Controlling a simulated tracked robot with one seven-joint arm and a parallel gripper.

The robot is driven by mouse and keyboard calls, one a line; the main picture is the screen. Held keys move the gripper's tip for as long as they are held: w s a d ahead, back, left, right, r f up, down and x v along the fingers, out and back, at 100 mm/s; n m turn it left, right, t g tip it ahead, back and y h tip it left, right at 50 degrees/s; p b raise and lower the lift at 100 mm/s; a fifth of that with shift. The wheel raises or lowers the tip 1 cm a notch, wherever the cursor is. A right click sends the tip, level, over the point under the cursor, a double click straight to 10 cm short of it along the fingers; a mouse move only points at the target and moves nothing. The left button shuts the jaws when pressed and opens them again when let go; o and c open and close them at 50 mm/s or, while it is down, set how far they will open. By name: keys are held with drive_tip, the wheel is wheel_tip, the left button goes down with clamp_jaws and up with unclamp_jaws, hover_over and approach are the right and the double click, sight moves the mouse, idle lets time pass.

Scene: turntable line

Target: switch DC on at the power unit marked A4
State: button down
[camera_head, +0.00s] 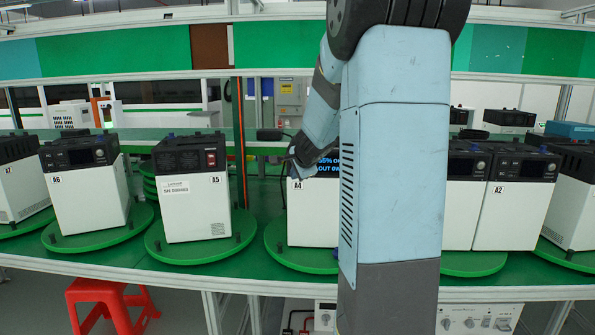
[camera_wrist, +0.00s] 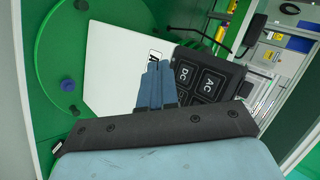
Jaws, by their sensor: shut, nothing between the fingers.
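The power unit A4 (camera_head: 312,228) stands on a green turntable, a white box with a dark control panel at its top. Its lit display (camera_head: 327,166) shows blue text, partly hidden by my arm. In the wrist view the unit's white front (camera_wrist: 112,70) appears rotated. The panel carries a DC button (camera_wrist: 184,73) and an AC button (camera_wrist: 210,86). My gripper (camera_wrist: 158,66) is shut and empty, its blue fingertips beside the DC button and partly covering the label. It also shows in front of the unit's upper part in the head view (camera_head: 294,168). Contact cannot be told.
Units A5 (camera_head: 197,208) and A6 (camera_head: 92,198) stand on turntables to the left, A2 (camera_head: 512,215) to the right. A unit beside A2 is partly hidden by my arm. A green turntable rim (camera_head: 290,255) lies under A4. A red stool (camera_head: 108,300) is below the line.

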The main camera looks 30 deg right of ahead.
drive_tip(key=shift+w+d, duration=0.55)
drive_tip(key=shift+w, duration=0.3)
idle(1.6)
drive_tip(key=shift+w+d+r, duration=0.1)
drive_tip(key=shift+w+d, duration=0.15)
drive_tip(key=shift+w, duration=0.2)
drive_tip(key=shift+w+d, duration=0.2)
drive_tip(key=shift+w, duration=0.05)
idle(0.7)
drive_tip(key=shift+s+a, duration=0.1)
drive_tip(key=shift+s, duration=0.05)
drive_tip(key=shift+s+a, duration=0.3)
drive_tip(key=shift+s, duration=0.2)
drive_tip(key=shift+s+a, duration=0.1)
idle(0.3)
drive_tip(key=shift+s+a, duration=0.7)
drive_tip(key=shift+s, duration=0.3)
drive_tip(key=shift+s+a, duration=0.65)
drive_tip(key=shift+s, duration=0.3)
